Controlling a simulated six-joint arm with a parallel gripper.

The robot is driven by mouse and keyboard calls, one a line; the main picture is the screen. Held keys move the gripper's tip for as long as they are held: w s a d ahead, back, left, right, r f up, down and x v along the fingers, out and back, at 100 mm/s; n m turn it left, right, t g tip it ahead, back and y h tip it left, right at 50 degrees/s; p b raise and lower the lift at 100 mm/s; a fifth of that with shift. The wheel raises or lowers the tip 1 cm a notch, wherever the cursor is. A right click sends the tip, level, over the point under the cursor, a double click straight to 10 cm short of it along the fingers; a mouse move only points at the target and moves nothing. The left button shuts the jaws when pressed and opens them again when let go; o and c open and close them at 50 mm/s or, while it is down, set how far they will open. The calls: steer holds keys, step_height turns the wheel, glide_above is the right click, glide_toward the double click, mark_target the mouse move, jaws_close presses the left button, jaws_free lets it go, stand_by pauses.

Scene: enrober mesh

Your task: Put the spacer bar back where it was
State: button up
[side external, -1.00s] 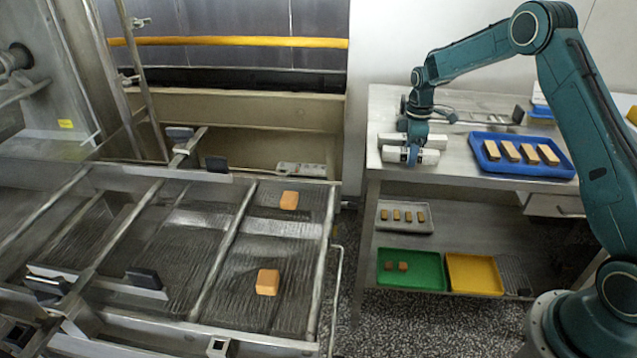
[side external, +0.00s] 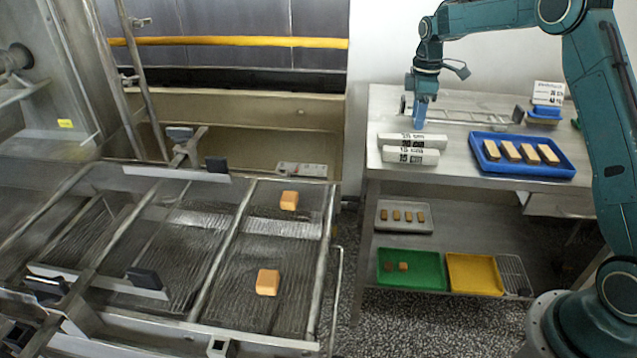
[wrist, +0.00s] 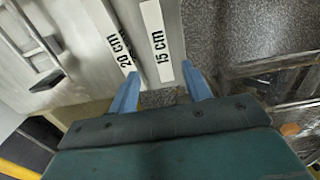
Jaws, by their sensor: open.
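Two white spacer bars lie side by side on the steel table (side external: 460,178). The back one, marked 20 cm, is the 20 cm bar (side external: 412,139); the front one, marked 15 cm, is the 15 cm bar (side external: 410,155). Both labels read clearly in the wrist view, on the 20 cm bar (wrist: 108,38) and the 15 cm bar (wrist: 156,42). My gripper (side external: 419,122) points down just above the bars, near the back one. Its blue fingers (wrist: 162,92) are apart with nothing held between them.
A blue tray (side external: 556,172) with several tan blocks stands right of the bars. A metal rack (side external: 470,117) and a white sign (side external: 548,93) are behind. Left is the mesh conveyor (side external: 215,260) with two orange blocks. Trays sit on the lower shelf.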

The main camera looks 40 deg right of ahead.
steer(key=shift+r, duration=0.65)
steer(key=s+a+r+m+t, duration=0.3)
steer(key=s+a+r+m, duration=0.1)
steer(key=s+a+r, duration=0.95)
steer(key=s+a+f+m+t, duration=0.1)
steer(key=s+a+m, duration=0.1)
steer(key=s, duration=0.8)
steer(key=s+a+f+m+t, duration=0.1)
steer(key=s+a+m, duration=0.2)
steer(key=s, duration=0.7)
steer(key=shift+s+a+f+t, duration=0.15)
steer(key=shift+s+f+t, duration=0.15)
steer(key=shift+f, duration=0.1)
steer(key=shift+w, duration=0.1)
